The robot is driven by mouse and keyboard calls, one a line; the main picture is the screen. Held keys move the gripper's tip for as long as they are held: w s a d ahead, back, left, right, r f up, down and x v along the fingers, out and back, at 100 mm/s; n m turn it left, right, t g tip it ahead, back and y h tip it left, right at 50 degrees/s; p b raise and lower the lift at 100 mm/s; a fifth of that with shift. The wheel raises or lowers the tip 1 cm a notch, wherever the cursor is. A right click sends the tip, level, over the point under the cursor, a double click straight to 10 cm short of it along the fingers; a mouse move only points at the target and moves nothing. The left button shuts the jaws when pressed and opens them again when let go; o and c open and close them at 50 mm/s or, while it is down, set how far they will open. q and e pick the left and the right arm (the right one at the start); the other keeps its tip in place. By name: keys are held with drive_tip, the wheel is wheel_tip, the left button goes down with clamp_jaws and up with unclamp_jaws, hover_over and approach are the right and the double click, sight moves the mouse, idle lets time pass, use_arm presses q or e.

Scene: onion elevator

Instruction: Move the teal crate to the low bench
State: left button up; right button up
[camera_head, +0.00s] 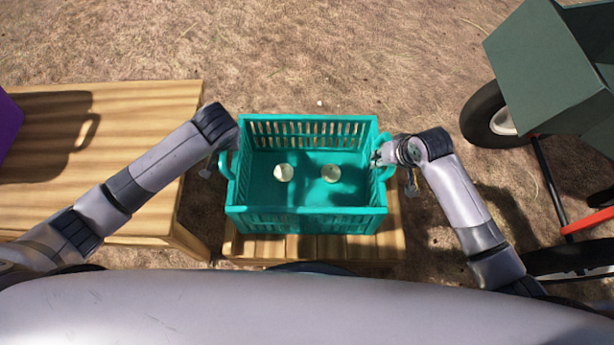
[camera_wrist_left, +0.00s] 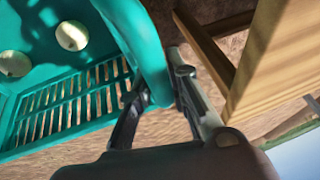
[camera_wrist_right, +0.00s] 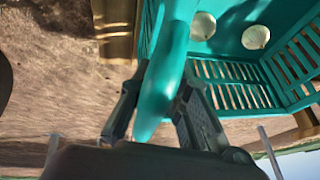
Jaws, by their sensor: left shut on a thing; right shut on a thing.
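The teal crate (camera_head: 306,221) is in the middle of the head view, roughly level, with two pale onions (camera_head: 284,172) (camera_head: 331,173) on its floor. A slatted wooden low bench (camera_head: 300,250) shows beneath it. I cannot tell whether the crate touches the bench. My left gripper (camera_head: 229,150) is shut on the crate's left handle, which passes between its fingers in the left wrist view (camera_wrist_left: 158,85). My right gripper (camera_head: 381,157) is shut on the right handle, also seen between the fingers in the right wrist view (camera_wrist_right: 160,95).
A wooden table (camera_head: 140,110) stands close on the left, with a purple object (camera_head: 8,125) at its far left. A dark green cart (camera_head: 545,65) with black wheels (camera_head: 492,115) and a red bar is on the right. Bare ground (camera_head: 330,50) lies clear beyond the crate.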

use_arm(q)
clamp_jaws()
use_arm(e)
clamp_jaws()
use_arm(q)
drive_tip(key=shift+r, duration=0.1)
use_arm(e)
drive_tip(key=shift+r, duration=0.15)
use_arm(q)
drive_tip(key=shift+r, duration=0.1)
use_arm(e)
drive_tip(key=shift+w+r, duration=0.1)
